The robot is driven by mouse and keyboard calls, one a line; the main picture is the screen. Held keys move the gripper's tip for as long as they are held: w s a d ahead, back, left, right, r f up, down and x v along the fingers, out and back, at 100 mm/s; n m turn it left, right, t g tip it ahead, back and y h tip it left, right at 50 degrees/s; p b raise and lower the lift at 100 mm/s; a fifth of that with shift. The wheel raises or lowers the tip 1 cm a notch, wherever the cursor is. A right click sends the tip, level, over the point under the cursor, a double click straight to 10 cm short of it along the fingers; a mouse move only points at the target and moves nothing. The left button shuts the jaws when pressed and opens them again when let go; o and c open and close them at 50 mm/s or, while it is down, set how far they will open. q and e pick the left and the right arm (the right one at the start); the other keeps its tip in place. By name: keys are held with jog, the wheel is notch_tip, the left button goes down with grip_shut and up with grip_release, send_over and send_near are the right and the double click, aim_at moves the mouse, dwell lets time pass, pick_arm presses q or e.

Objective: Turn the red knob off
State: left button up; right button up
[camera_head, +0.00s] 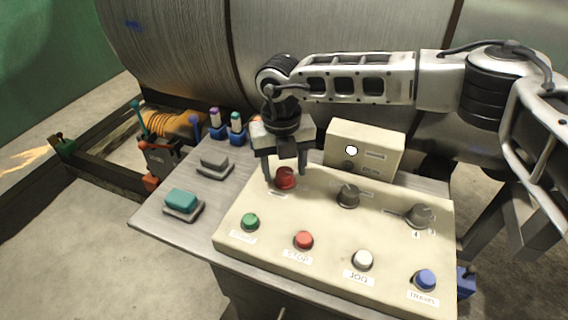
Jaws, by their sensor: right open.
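The red knob (286,179) sits at the back left of the cream control panel (330,222). My right gripper (286,176) reaches in from the right and points down over the red knob. Its two fingers are apart, one on each side of the knob. I cannot tell whether the fingers touch it. The upper part of the knob is close under the gripper's palm. My left gripper does not show.
Two dark knobs (348,195) (420,215) stand right of the red one. Green (250,222), red (303,240), white (362,260) and blue (425,280) buttons line the front. A cream box (363,148) stands behind. Teal (183,201) and grey (214,163) pedals lie left.

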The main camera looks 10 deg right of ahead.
jog(key=c, duration=1)
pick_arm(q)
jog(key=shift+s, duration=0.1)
